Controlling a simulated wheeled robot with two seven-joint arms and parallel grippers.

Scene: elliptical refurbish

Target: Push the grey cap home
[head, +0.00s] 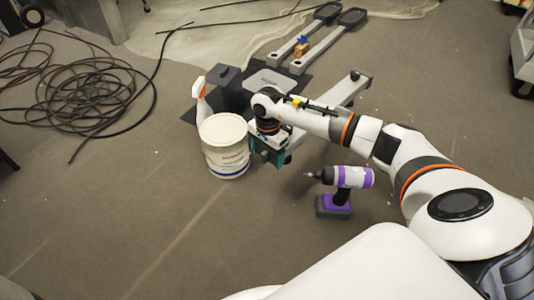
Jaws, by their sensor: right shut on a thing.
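My right gripper (268,157) is at the near end of the grey beam (338,98), just right of the white bucket. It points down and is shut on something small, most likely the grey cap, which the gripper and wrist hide. I cannot tell how far the cap sits in the beam's end. The beam lies slanted from my gripper toward the upper right, and my right forearm covers part of it. My left gripper is not in view.
A white bucket (225,147) stands close left of the gripper, with a spray bottle (200,102) behind it. A purple drill (344,187) stands nearer, below my forearm. Two pedal arms (318,35) lie at the back. Coiled cable (95,95) lies left. The front-left floor is clear.

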